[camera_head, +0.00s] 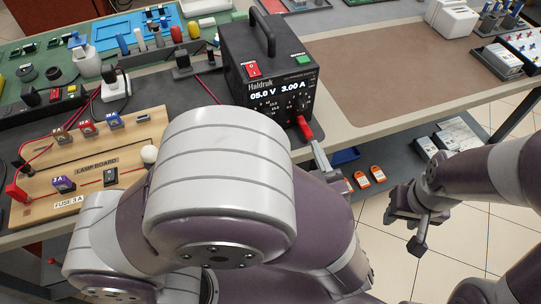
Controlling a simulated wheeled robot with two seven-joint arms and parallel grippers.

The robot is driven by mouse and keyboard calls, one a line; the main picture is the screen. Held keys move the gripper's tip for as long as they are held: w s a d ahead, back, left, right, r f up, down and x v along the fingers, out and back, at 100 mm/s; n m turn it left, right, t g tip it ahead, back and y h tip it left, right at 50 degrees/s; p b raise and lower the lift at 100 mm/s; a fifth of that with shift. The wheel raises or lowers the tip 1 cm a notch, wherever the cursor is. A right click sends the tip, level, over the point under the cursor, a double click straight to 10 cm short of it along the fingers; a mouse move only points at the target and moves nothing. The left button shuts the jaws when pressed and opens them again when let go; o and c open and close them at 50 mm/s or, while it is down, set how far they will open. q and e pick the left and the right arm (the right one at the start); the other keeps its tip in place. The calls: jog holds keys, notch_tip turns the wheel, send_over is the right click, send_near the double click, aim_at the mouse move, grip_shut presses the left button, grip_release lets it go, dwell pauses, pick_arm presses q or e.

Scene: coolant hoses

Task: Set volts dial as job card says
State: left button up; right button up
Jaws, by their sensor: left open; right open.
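The black Haldruk power supply (268,70) stands on the bench at top centre. Its display (278,90) reads 05.0 V and 3.00 A. The dial markings below the display are small, and I cannot make out the volts dial's pointer. My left arm covers the area just below the unit. Only a grey finger of my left gripper (319,156) shows, beside the unit's lower right corner; the rest is hidden. My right gripper (412,221) is open and empty, over the floor beyond the bench edge. I cannot identify a job card.
A wooden lamp board (95,163) marked "FUSE: 3 A" lies at left with red and black leads. A red plug (304,128) sits at the supply's lower right. A brown mat (400,65) is clear at right. Orange items (368,177) lie on a lower shelf.

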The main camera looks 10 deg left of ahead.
pick_arm(q)
jog(key=w+a, duration=0.2)
jog(key=w+a+y+b, duration=0.1)
jog(key=w+a, duration=0.1)
jog(key=a, duration=0.1)
jog(key=w+a+y+b, duration=0.1)
jog(key=w+a, duration=0.1)
jog(key=w, duration=0.1)
jog(key=shift+w+a+f+n, duration=0.1)
jog(key=shift+a+f+n, duration=0.2)
jog(key=shift+a+f, duration=0.1)
pick_arm(e)
notch_tip(320, 180, down, 4)
jog(key=shift+f, duration=0.1)
pick_arm(q)
grip_shut()
